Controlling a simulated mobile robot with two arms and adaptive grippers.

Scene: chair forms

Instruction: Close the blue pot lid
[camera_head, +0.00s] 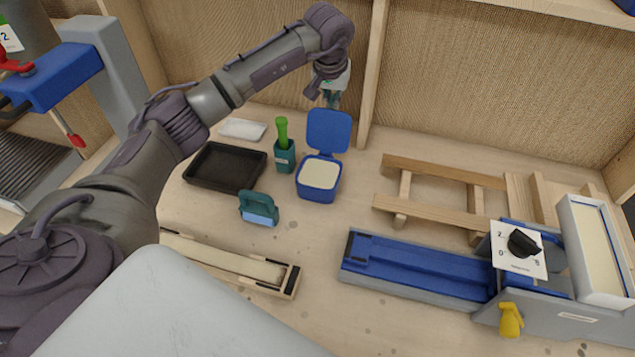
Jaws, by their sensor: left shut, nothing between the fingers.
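The blue pot (317,186) stands on the workbench near the middle of the head view, with pale content inside. Its square blue lid (329,130) stands up, hinged open at the pot's back edge. My left arm reaches in from the left, and my left gripper (332,99) is just behind and above the lid's top edge. The gripper is small in view and partly hidden by the lid; its fingers look closed and empty. I cannot tell whether it touches the lid. My right gripper is not in view.
Left of the pot are a green-handled brush in a teal holder (285,157), a black tray (226,166) and a teal-handled tool (259,209). A wooden chair frame (440,210) and a blue-grey machine (420,268) lie right. A wooden panel wall stands behind.

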